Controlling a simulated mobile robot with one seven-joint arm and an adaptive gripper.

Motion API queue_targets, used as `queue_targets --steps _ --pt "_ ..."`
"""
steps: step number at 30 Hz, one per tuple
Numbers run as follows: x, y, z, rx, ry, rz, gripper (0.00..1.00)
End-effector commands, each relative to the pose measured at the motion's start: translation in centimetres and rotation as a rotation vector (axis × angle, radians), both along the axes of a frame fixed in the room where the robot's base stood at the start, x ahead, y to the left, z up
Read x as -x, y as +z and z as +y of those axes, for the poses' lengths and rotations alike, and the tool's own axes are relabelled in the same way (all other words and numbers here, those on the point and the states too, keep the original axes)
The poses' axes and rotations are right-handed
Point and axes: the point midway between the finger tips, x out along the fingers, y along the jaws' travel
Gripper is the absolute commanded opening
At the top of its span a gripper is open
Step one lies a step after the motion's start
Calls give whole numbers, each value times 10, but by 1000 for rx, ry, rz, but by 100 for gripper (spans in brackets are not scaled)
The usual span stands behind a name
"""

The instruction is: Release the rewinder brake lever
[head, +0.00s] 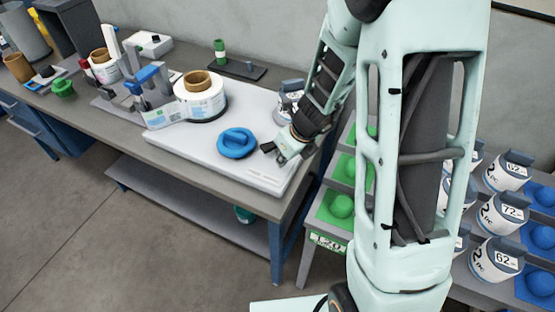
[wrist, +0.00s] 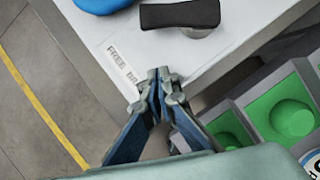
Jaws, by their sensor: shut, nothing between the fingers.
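The brake lever (wrist: 175,14) is a black bar on a grey pivot, seen at the top of the wrist view. It stands on the white rewinder base (wrist: 95,35), beside printed letters reading "FREE BR", partly cut off by my fingers. My gripper (wrist: 161,76) is shut and empty, its fingertips over the base edge, apart from the lever in the picture. In the head view my gripper (head: 281,158) is at the base's right end, right of the blue round hub (head: 237,143). The lever is partly hidden there by my gripper.
A label reel (head: 200,97) stands on the base behind the hub. Green trays (head: 340,207) stand close on the right, past a gap, with labelled reels (head: 497,262) beyond. The base's front is clear. Several tools and a green-capped bottle (head: 220,52) are farther back.

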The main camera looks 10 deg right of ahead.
Motion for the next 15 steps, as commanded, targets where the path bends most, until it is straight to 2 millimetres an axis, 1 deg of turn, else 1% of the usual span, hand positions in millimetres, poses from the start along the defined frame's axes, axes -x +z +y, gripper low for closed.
queue_targets --steps 1,6,9,12,15 --pt "4 24 -1 -1 3 -7 0" --pt "18 60 -6 0 2 -6 0" --pt "24 75 -9 -1 1 -5 0" --pt "29 85 -10 -2 2 -4 0" --pt "32 90 -12 -1 1 -3 0"
